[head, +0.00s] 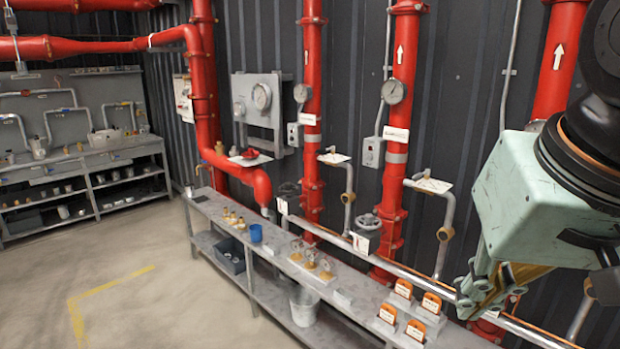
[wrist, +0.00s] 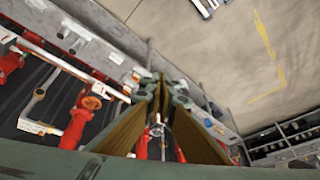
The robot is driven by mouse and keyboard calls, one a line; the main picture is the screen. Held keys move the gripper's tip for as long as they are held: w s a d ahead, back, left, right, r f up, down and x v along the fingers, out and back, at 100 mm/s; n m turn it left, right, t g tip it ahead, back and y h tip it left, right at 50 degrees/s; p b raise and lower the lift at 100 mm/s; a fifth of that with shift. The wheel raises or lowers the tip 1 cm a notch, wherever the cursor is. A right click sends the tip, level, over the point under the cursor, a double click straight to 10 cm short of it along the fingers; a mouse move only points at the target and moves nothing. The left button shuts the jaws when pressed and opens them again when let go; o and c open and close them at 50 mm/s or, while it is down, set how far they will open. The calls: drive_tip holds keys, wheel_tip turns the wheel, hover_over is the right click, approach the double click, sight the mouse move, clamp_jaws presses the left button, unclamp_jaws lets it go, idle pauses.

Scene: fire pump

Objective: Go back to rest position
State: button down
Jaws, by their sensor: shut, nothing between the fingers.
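My gripper (head: 470,305) is at the lower right of the head view, in front of the red pipes and above the right part of the grey bench. Its fingers point down and to the left, and it appears to hold nothing. In the wrist view, the two long brown-faced fingers of my gripper (wrist: 160,88) come together at their tips near the middle, shut and empty. Part of my arm covers the upper right corner of the head view.
A long grey bench (head: 345,318) carries orange-labelled blocks (head: 403,288), brass fittings (head: 310,258) and a blue cup (head: 256,233). Behind it stand red pipes (head: 312,110) with gauges and valves. Open floor (head: 130,270) with a yellow line lies at left, before another workbench (head: 110,152).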

drive_tip(key=s+f+n, duration=0.1)
drive_tip(key=s+f, duration=0.1)
drive_tip(key=s, duration=0.6)
drive_tip(key=shift+s+f+n+g, duration=0.2)
drive_tip(key=shift+f+n+g, duration=0.2)
idle(1.0)
